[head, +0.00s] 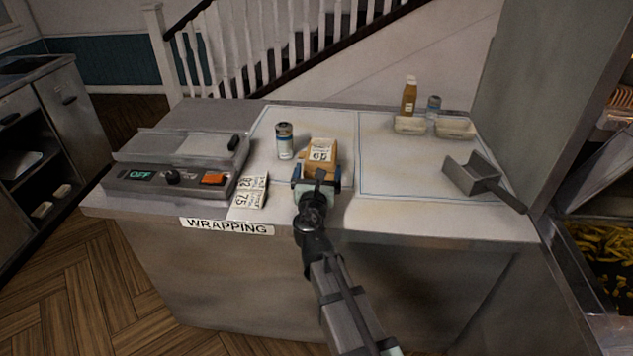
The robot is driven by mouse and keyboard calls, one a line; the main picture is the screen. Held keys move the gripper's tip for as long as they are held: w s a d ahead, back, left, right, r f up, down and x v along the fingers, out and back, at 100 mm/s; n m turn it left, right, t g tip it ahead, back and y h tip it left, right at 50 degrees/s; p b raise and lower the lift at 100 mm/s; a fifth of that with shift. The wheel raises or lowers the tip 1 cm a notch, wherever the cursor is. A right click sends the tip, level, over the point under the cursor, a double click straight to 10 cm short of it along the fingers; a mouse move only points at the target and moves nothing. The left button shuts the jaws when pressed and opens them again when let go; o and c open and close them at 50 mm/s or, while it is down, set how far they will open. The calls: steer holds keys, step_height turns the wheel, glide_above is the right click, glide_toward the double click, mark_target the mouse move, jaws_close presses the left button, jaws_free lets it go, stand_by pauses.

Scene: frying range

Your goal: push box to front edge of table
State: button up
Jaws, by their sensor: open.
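The box (320,154) is a small brown carton with a white printed label on top. It rests on the white table top (385,205), a little back from the middle of the table. My gripper (317,176) is at the near side of the box, with its fingers spread. It hides the lower near part of the box, and I cannot tell whether it touches it. The front edge of the table (400,238) runs below my gripper, above the wrapping sign.
A can (285,141) stands just left of the box. A metal scoop (476,175), trays (454,128) and a sauce bottle (409,96) are at the right. The front right of the table is clear.

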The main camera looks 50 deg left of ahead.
mark_target(320, 155)
steer(key=x, duration=0.8)
steer(key=shift+w+a, duration=0.1)
steer(key=c, duration=0.8)
steer(key=shift+o, duration=0.2)
steer(key=shift+s+a+v, duration=0.1)
steer(key=shift+v, duration=3.25)
steer(key=shift+s+a+v, duration=0.1)
steer(key=shift+v, duration=3.25)
steer(key=o, duration=0.8)
steer(key=shift+c, duration=0.2)
